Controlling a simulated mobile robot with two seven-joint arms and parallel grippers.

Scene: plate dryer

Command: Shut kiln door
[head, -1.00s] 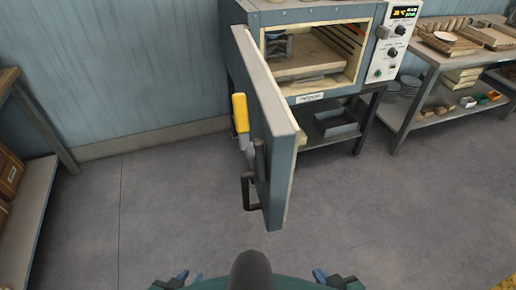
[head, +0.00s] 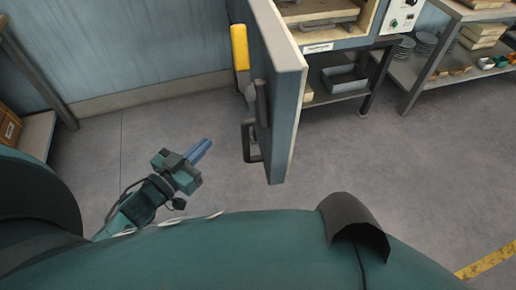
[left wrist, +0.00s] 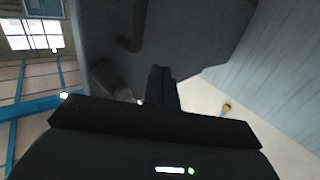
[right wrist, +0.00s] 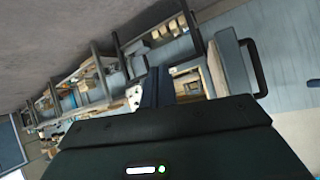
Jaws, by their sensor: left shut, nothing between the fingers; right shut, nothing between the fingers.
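The kiln door (head: 284,110) stands wide open, its edge swung out toward me. Its outer face carries a black bar handle (head: 249,141) and a yellow-gripped lever (head: 240,47). The kiln body (head: 330,18) is partly cut off at the top. My left gripper (head: 203,147) is shut and empty, left of the handle and apart from it. In the left wrist view its fingers (left wrist: 160,82) point toward the door's grey face (left wrist: 185,35). My right gripper (right wrist: 158,84) is shut and empty; only its wrist view shows it, with the door handle (right wrist: 256,68) to the right.
The kiln stand holds a grey bin (head: 345,78). A shelf rack (head: 425,72) with plates and boxes stands at the right. Another rack (head: 38,130) is at the left. The floor before the door is clear.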

